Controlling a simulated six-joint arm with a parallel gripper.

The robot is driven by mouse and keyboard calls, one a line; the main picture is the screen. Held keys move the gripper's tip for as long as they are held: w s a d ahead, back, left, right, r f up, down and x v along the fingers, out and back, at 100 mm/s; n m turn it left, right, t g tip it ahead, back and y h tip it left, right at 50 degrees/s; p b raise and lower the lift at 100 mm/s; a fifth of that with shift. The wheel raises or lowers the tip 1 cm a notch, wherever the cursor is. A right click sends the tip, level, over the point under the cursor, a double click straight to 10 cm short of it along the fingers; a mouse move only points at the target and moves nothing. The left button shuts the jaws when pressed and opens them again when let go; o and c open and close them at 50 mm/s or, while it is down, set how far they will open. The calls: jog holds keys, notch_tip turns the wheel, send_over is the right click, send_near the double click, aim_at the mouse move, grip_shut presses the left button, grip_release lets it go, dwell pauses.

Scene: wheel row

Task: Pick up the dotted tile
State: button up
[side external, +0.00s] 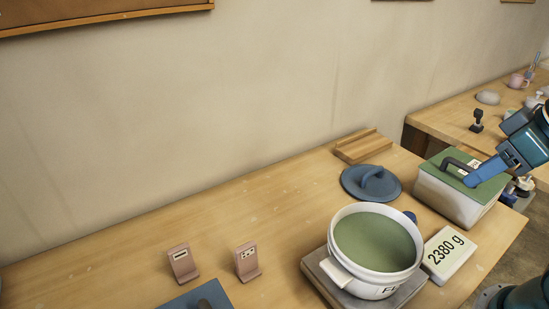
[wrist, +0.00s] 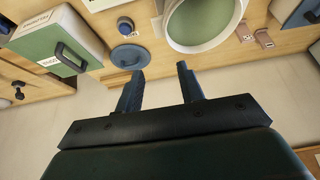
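The dotted tile (side external: 248,254) is a small pinkish-brown piece with dark dots on its pale face. It leans on a small stand on the wooden bench, left of the white pot. A similar tile with a dash mark (side external: 180,256) stands to its left. In the wrist view two small brown tiles show near the pot; the one nearer it (wrist: 244,32) appears to be the dotted one, but its marks are too small to read. My gripper (wrist: 160,76) is open and empty. In the side view my gripper (side external: 470,181) is at the far right over the green-lidded box, far from the tiles.
The white pot (side external: 343,270) with green contents sits on a scale with a 2380 g display (side external: 449,252). A blue lid (side external: 371,184), a wooden block (side external: 362,146) and the green-lidded box (side external: 447,200) stand behind and right. A blue-grey mat (side external: 180,304) lies in front of the tiles.

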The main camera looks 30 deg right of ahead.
jog(key=n+g+y, duration=0.5)
jog(key=n+g, duration=0.1)
jog(key=n, duration=1.2)
send_over(249, 244)
jog(key=d, duration=0.4)
notch_tip(249, 244, down, 14)
jog(key=shift+w+a+f, duration=0.1)
jog(key=shift+a, duration=0.15)
jog(key=shift+f, duration=0.1)
jog(key=shift+h, duration=0.3)
jog(key=shift+x, duration=4.15)
